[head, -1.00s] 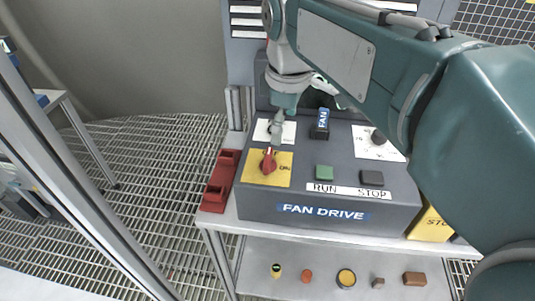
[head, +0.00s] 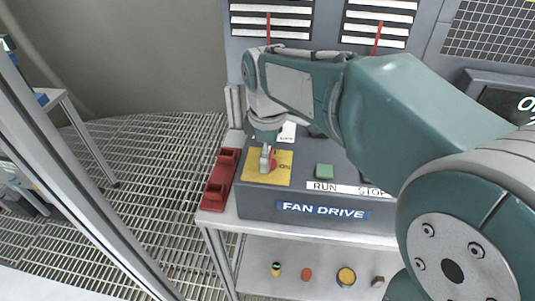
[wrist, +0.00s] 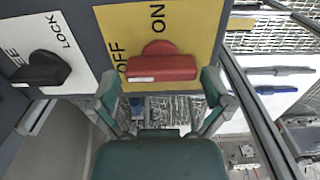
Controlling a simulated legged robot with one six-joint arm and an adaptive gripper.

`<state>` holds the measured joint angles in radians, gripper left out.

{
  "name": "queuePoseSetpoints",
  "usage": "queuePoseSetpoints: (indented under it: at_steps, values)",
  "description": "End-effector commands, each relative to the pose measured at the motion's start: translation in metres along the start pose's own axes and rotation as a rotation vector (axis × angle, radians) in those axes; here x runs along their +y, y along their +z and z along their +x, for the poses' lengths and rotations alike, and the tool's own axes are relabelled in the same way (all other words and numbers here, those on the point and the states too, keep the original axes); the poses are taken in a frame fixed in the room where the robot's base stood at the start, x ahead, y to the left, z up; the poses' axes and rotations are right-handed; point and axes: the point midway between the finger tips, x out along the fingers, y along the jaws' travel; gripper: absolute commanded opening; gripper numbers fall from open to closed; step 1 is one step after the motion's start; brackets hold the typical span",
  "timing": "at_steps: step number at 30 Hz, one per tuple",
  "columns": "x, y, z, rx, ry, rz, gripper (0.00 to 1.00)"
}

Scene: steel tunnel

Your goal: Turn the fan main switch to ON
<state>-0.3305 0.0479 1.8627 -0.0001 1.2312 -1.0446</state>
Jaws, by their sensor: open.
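The fan main switch is a red knob (wrist: 162,67) on a yellow plate (wrist: 198,22) marked OFF and ON. In the wrist view its bar lies level, and the end with the white mark points left, on the OFF side. The knob (head: 272,161) is partly hidden by my gripper in the head view. My gripper (wrist: 160,84) is open, with one finger near each end of the bar. I cannot tell whether either finger touches it. In the head view my gripper (head: 267,158) is right at the knob, over the yellow plate (head: 252,172).
A black knob (wrist: 42,70) on a white FREE/LOCK plate is close by. The FAN DRIVE box (head: 255,207) also carries a green RUN button (head: 324,171). A red holder (head: 221,178) stands left of the box. Small parts lie on the shelf below.

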Motion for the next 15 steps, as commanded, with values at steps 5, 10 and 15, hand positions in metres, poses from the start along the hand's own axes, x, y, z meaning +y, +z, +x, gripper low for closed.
queuePoseSetpoints:
  at_steps: [5,10,15]
  values:
    - [-0.0001,0.0001,0.0055,0.000,0.000,0.000,1.00]
    - [0.0000,0.0001,0.0053,0.000,0.000,0.001,0.96]
    - [0.0001,0.0001,0.0051,0.000,0.001,0.001,0.41]
